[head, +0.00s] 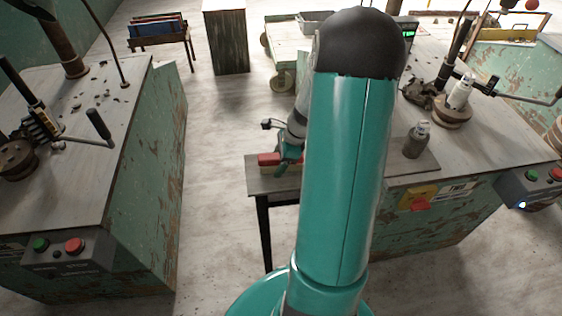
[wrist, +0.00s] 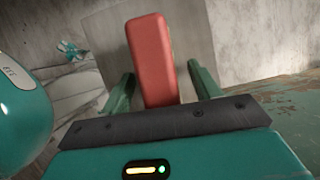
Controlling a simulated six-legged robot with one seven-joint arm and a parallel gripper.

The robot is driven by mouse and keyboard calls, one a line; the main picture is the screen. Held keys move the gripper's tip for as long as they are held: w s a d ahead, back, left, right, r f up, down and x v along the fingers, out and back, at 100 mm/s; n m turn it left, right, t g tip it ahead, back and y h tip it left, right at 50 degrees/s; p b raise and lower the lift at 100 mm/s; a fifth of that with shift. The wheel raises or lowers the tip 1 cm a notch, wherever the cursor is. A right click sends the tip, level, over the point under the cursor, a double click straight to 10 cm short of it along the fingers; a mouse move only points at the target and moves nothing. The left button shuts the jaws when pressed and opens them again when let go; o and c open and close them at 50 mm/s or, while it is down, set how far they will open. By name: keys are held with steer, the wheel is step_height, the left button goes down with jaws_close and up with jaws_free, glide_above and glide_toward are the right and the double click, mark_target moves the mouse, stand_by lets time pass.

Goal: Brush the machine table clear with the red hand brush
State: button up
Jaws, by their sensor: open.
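The red hand brush (head: 268,159) lies on a small grey side table (head: 262,184) in the head view. In the wrist view the brush's red block (wrist: 151,55) lies between the two green fingers of my gripper (wrist: 163,88), with gaps on both sides. My gripper (head: 287,163) is open, just beside the brush in the head view, partly hidden by my arm. The left machine table (head: 75,170) carries dark scraps (head: 104,97) scattered near its back. My arm hides part of the right machine table (head: 477,146).
Button boxes (head: 60,250) sit on both tables' fronts. A trolley (head: 284,48) and a cabinet (head: 227,40) stand behind.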

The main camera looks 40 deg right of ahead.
steer(key=shift+f, duration=0.25)
steer(key=shift+c, duration=0.2)
steer(key=c, duration=1.1)
steer(key=shift+r, duration=0.15)
